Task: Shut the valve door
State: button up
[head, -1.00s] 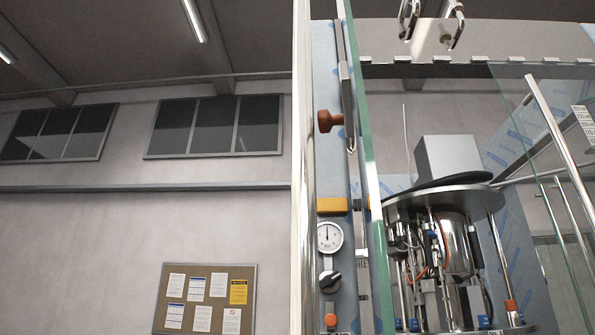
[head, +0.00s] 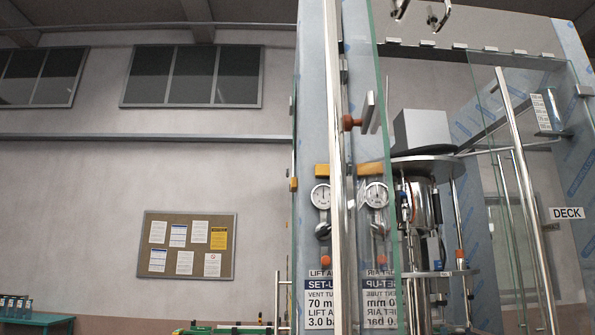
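The film-wrapped filler machine (head: 312,110) fills the right half of the head view. A clear glass panel (head: 384,215) stands nearly edge-on at its front left, beside a bright vertical metal bar (head: 336,215). Another glass panel (head: 497,120) with a long slanted metal bar (head: 522,180) is on the right, standing at an angle. No label names the valve door, so I cannot tell which panel it is. Between them stand a round metal plate (head: 428,168) and the valve parts (head: 424,205) under it. My gripper is out of view.
A gauge (head: 320,195) and a set-up label (head: 318,295) are on the left post; a similar gauge and mirrored lettering show in the glass. A DECK sign (head: 567,213) is at the right. A noticeboard (head: 186,245) hangs left, with teal tables (head: 40,324) at the bottom.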

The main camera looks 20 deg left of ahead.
aim_at(369, 170)
jog(key=u, duration=0.65)
jog(key=i, duration=0.5)
jog(key=z, duration=0.1)
jog(key=k, duration=1)
jog(key=u, duration=1.5)
jog(key=i, duration=0.95)
jog(key=u, duration=0.2)
